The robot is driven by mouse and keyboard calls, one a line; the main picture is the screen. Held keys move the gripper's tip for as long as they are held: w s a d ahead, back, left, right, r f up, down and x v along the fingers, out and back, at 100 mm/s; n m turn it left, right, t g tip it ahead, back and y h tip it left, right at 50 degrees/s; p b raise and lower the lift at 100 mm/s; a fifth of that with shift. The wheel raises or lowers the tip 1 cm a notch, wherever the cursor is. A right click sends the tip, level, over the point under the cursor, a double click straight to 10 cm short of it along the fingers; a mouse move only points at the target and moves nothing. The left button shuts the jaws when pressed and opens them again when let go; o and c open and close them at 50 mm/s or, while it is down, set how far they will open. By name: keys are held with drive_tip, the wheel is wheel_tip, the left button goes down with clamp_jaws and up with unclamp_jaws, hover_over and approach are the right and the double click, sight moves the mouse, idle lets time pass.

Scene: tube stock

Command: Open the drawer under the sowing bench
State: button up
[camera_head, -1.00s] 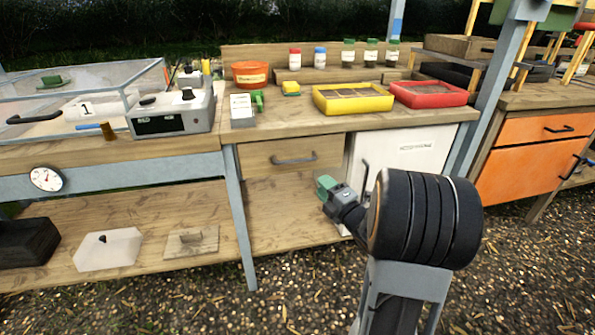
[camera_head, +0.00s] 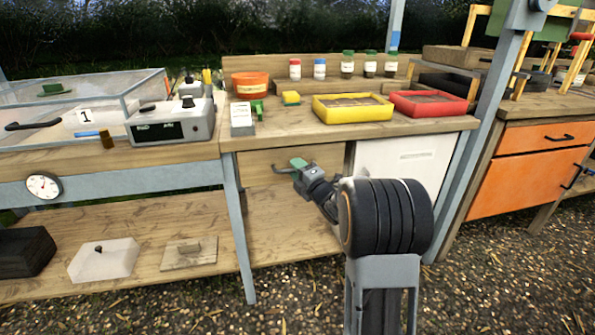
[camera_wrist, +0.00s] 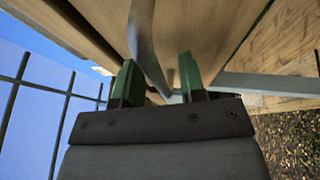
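The sowing bench (camera_head: 285,131) is wooden with grey legs. Its drawer (camera_head: 258,174) has a plain wood front, flush under the top, and looks shut. My gripper (camera_head: 299,165) is at the drawer front in the head view and hides part of it and of the grey handle (camera_head: 281,169). In the wrist view the green fingers of my gripper (camera_wrist: 158,78) stand apart, and the curved grey handle (camera_wrist: 147,40) runs between them. I see a gap to the right finger; contact with the left finger is unclear.
Right of the drawer is a white door (camera_head: 404,165). A yellow tray (camera_head: 352,114) and a red tray (camera_head: 428,110) stand on the bench top. An orange cabinet (camera_head: 517,178) stands further right. Below the drawer is an open shelf (camera_head: 290,235); gravel lies in front.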

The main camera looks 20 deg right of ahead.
drive_tip(key=shift+c, duration=0.4)
clamp_jaws()
